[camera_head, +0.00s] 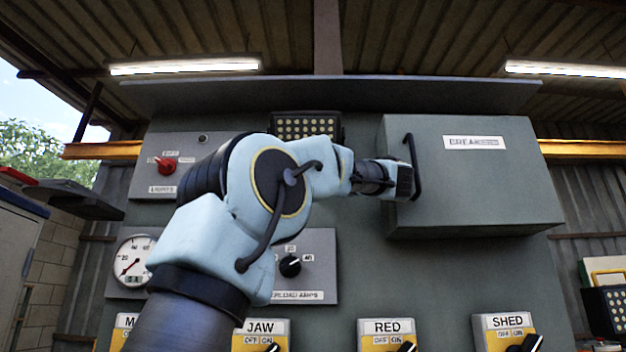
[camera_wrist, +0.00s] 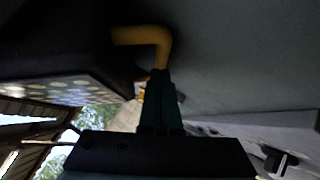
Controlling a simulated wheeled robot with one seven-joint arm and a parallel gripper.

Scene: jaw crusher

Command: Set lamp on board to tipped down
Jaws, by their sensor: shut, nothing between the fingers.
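The lamp (camera_head: 306,126) is a dark panel with rows of pale round lights, high on the grey board; my arm hides its lower part in the head view. In the wrist view the lamp (camera_wrist: 75,90) is at the left, its lit face seen at a slant. A bent yellow bar (camera_wrist: 152,36) stands beside it. My gripper (camera_wrist: 160,78) is shut and empty, its fingertips right by the lower end of the yellow bar; I cannot tell whether they touch. In the head view, the fingers cannot be made out at the arm's end.
A grey breaker box (camera_head: 475,185) with a black handle (camera_head: 412,165) juts out at the right, close to my wrist in the picture. A red switch (camera_head: 165,163), a gauge (camera_head: 133,265) and a black knob (camera_head: 290,265) sit on the board. Yellow switch boxes line the bottom.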

